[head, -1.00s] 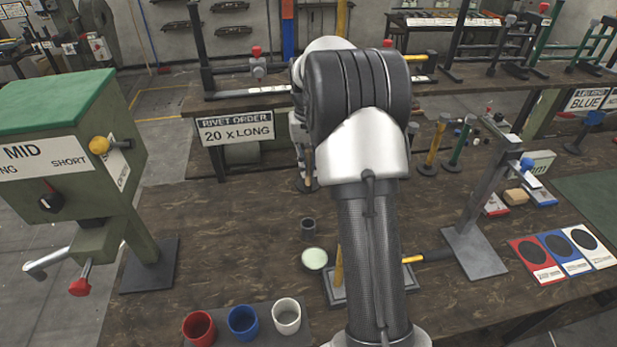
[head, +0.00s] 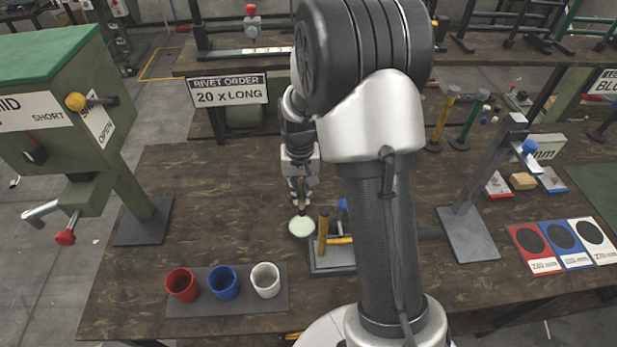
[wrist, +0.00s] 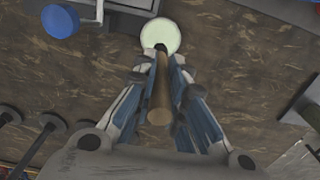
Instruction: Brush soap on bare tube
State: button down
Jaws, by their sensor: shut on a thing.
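My gripper (head: 301,198) is low over the bench, shut on a brush with a round wooden handle (wrist: 160,95). In the wrist view the brush's dark lower end overlaps the pale green soap dish (wrist: 160,36); I cannot tell if it touches the soap. In the head view the soap dish (head: 301,227) sits just below the gripper's fingertips. Just right of it, a yellowish upright tube (head: 323,232) stands on a grey fixture base (head: 330,262), partly hidden by my arm. I cannot tell whether this is the bare tube.
Red (head: 181,284), blue (head: 223,282) and white (head: 265,279) cups stand on a dark mat at the front. A green press (head: 60,110) is at left, a grey stand (head: 468,232) at right. Bench between press and soap dish is clear.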

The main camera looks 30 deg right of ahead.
aim_at(301, 207)
jog(key=shift+f+b, duration=2.15)
jog(key=shift+f, duration=0.8)
jog(key=shift+f, duration=0.55)
jog(key=shift+r+p, duration=2.45)
jog(key=shift+r, duration=1.05)
